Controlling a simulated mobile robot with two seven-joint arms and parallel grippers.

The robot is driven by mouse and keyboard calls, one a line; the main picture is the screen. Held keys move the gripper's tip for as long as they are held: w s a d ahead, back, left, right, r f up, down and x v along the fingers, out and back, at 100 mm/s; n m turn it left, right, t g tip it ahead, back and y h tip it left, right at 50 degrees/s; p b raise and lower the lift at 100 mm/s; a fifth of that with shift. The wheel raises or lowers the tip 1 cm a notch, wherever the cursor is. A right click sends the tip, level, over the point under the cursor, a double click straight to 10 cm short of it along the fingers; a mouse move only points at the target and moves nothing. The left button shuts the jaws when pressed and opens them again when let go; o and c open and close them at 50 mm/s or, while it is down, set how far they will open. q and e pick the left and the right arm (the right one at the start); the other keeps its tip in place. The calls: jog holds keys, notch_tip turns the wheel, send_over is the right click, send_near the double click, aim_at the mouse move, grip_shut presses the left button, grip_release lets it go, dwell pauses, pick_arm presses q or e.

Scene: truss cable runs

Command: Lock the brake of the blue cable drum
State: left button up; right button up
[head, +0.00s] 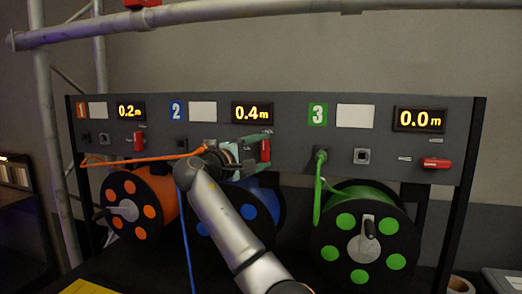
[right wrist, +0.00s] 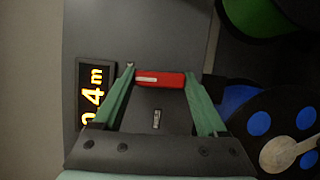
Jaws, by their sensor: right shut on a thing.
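The blue cable drum (head: 262,212) sits below section 2 of the grey panel, partly hidden by my right arm. Its edge with blue spots shows in the right wrist view (right wrist: 258,122). The red brake lever of section 2 (head: 265,150) stands upright in the head view, next to the 0.4 m display (head: 252,112). My right gripper (right wrist: 159,78) has its green fingers at the two ends of this red lever (right wrist: 160,79) and is shut on it. My left gripper is not in view.
The orange drum (head: 150,186) with its upright red lever (head: 138,141) is at left. The green drum (head: 372,215) with its sideways red lever (head: 436,163) is at right. An orange cable (head: 140,160) stretches towards my right wrist. A blue cable (head: 186,240) hangs beside my arm.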

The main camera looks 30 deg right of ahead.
jog(key=shift+m, duration=0.3)
dwell(0.4)
jog(key=o, duration=1.3)
jog(key=b+v, duration=0.2)
jog(key=v, duration=1)
jog(key=shift+a+r, duration=0.2)
jog(key=shift+a, duration=0.05)
jog(key=shift+s, duration=0.1)
